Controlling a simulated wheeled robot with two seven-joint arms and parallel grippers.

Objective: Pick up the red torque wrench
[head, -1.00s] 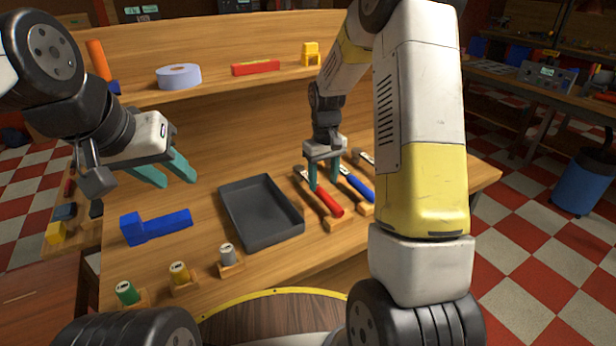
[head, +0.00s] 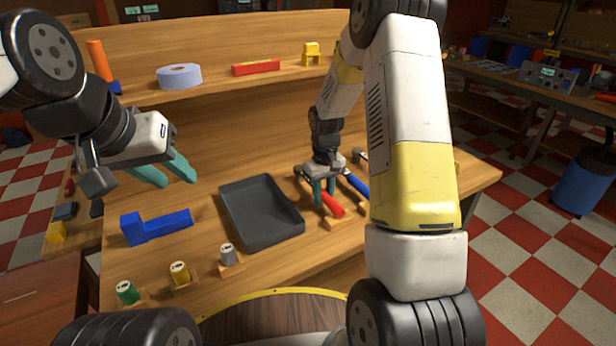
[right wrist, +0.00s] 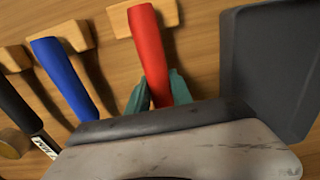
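The red torque wrench (head: 334,205) lies on the workbench, its handle end in a small wooden rest. My right gripper (head: 324,192) is down at the wrench, with its teal fingers on either side of the handle. In the right wrist view the red handle (right wrist: 149,45) passes between the fingers (right wrist: 158,92), which look closed against it. The head of the wrench is hidden behind the gripper. My left gripper (head: 166,171) is open and empty above the left part of the bench.
A blue-handled tool (head: 356,184) lies just right of the red wrench, and a black-handled one (right wrist: 20,108) shows beyond it. A dark tray (head: 262,212) is to the left.

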